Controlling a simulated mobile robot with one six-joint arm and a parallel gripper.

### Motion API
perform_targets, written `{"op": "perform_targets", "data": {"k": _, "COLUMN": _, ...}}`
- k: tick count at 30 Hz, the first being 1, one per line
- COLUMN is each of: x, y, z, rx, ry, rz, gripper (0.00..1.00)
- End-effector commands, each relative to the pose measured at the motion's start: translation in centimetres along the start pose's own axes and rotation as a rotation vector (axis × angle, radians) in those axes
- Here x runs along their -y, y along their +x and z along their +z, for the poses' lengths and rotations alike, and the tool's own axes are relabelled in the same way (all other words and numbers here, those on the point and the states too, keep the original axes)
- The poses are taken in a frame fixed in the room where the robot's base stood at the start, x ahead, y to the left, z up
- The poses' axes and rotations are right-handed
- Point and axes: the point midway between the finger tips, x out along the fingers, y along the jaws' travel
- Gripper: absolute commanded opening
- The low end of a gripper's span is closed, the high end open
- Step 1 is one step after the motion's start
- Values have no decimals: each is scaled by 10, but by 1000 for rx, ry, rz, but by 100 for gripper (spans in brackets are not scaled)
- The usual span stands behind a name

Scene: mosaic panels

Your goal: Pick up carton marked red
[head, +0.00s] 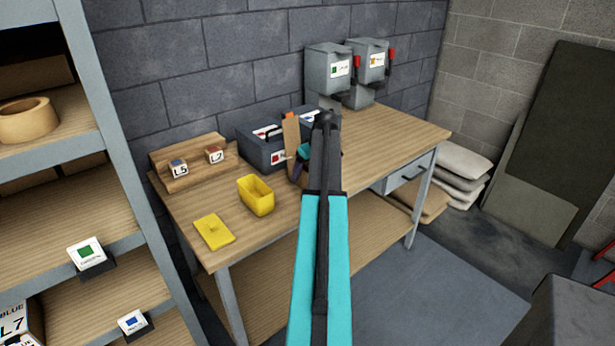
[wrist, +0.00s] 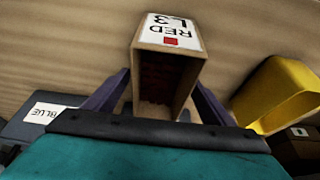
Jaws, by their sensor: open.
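In the wrist view, a brown carton (wrist: 188,85) with a white label reading RED L3 and a red square lies between the two purple fingers of my gripper (wrist: 162,84). The fingers are open, one along each side of it; I cannot tell if they touch it. The carton's near end looks open and dark inside. In the head view, my gripper (head: 299,166) is over the workbench (head: 380,142), partly hidden by my arm. An upright brown piece (head: 291,133) shows beside it; I cannot tell if it is the same carton.
Grey bins (head: 257,151) stand behind the gripper. A yellow tub (head: 256,195) and a yellow lid (head: 214,232) are on the bench's left part, near a wooden step (head: 190,160) with small labelled blocks. Two grey dispensers (head: 329,72) stand at the back. Shelving (head: 125,165) is at left.

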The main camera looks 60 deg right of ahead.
Motion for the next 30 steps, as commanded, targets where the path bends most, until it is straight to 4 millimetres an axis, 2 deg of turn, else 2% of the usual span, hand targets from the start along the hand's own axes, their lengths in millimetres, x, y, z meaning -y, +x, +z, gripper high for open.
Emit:
{"op": "perform_targets", "data": {"k": 13, "x": 0, "y": 0, "z": 0, "rx": 0, "ry": 1, "rz": 0, "gripper": 77}}
{"op": "perform_targets", "data": {"k": 14, "x": 0, "y": 0, "z": 0, "rx": 0, "ry": 1, "rz": 0, "gripper": 73}}
{"op": "perform_targets", "data": {"k": 25, "x": -1, "y": 0, "z": 0, "rx": 0, "ry": 1, "rz": 0, "gripper": 12}}
{"op": "perform_targets", "data": {"k": 30, "x": -1, "y": -1, "z": 0, "rx": -2, "ry": 1, "rz": 1, "gripper": 12}}
